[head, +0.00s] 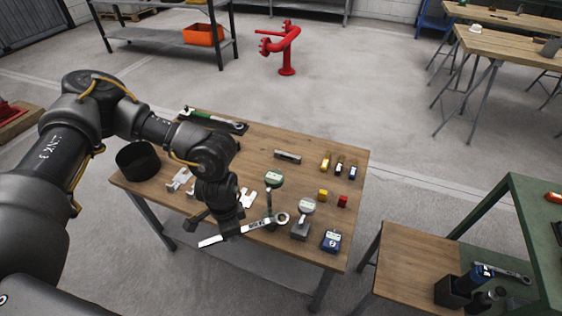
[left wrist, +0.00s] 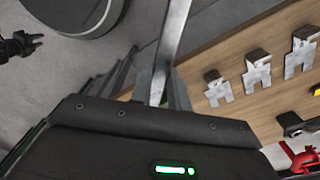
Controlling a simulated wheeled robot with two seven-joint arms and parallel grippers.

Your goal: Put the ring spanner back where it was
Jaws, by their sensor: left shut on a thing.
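The ring spanner (head: 255,226) is a long pale steel bar with a ring end at its right, over the front edge of the wooden table (head: 300,140). My left gripper (head: 229,234) is shut on its shaft, and the handle end sticks out to the left. In the left wrist view the spanner (left wrist: 174,35) runs up from between the fingers of my left gripper (left wrist: 160,88); its ends are not visible there. The ring end shows close to the dial gauges; I cannot tell whether it touches anything. A dark gripper, apparently my right (left wrist: 36,42), shows at the far left; its opening is unclear.
A black cup (head: 138,160) is at the table's left. Another spanner (head: 505,274) lies on the right-hand bench. The table's middle has clear wood.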

